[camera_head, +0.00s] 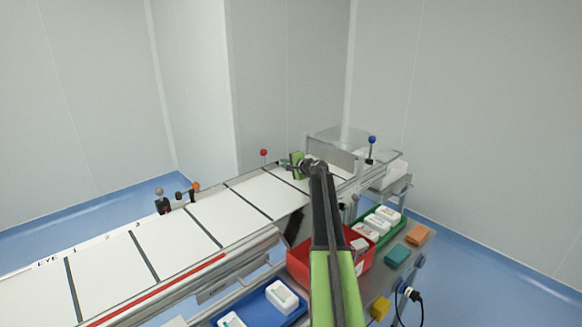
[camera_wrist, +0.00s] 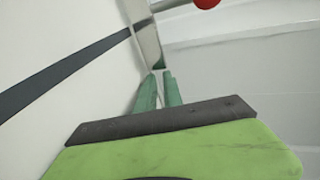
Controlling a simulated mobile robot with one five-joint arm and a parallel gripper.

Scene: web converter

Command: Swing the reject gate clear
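A red ball knob (camera_head: 263,153) stands at the far side of the belt, left of my gripper. In the wrist view, a red knob (camera_wrist: 205,3) on a pale stem shows at the top edge. Below it is a narrow pale metal plate (camera_wrist: 147,42), which looks like part of the reject gate; the rest of it is out of view. My gripper (camera_head: 287,163) reaches over the belt's far side near the red knob. In the wrist view, its two green fingers (camera_wrist: 160,76) have a narrow gap between them, with tips at the plate's lower end. Contact or grip is unclear.
The white belt (camera_head: 195,225) has dark cross bars. A clear cover (camera_head: 340,140) and a blue knob (camera_head: 372,139) stand beyond my arm. Red (camera_head: 301,268), green (camera_head: 357,220) and blue (camera_head: 232,316) trays line the near side. Orange (camera_head: 196,186) and grey knobs are at left.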

